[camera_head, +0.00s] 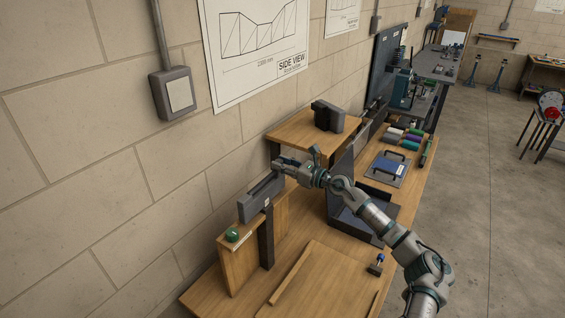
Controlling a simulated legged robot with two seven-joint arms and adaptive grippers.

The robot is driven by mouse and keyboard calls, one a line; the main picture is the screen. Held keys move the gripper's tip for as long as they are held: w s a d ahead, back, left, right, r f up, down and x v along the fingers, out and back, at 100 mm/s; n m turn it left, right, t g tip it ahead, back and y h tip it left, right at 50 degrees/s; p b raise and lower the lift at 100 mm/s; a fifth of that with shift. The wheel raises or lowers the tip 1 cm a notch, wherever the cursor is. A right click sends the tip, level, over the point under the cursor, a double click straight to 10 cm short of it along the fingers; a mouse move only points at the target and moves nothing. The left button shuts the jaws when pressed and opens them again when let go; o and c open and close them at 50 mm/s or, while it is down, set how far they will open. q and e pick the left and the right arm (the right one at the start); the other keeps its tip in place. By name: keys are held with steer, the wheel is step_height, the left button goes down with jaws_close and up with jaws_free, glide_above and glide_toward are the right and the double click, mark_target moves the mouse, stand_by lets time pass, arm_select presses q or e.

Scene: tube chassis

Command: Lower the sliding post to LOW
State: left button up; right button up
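A dark upright post (266,242) stands at the front of a wooden stand on the workbench; it looks like the sliding post. A grey block with a slot or handle opening (252,206) sits at its top, with a small pale mark on its end. No LOW mark is readable. My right gripper (280,163) is at the far upper end of the grey block, very close to it. I cannot tell whether it touches the block, or whether its fingers are open or shut. My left gripper is not in view.
A green ball (232,236) sits on the stand's near end. A dark angled tray (362,222) lies under my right arm. A wooden shelf (290,132) carries a black device. The wall is close at left.

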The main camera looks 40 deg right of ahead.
steer(key=o, duration=0.3)
steer(key=shift+f, duration=0.55)
steer(key=shift+w+d, duration=0.15)
steer(key=shift+d, duration=0.05)
steer(key=shift+a+r, duration=0.25)
steer(key=shift+v, duration=6)
steer(key=shift+d, duration=0.1)
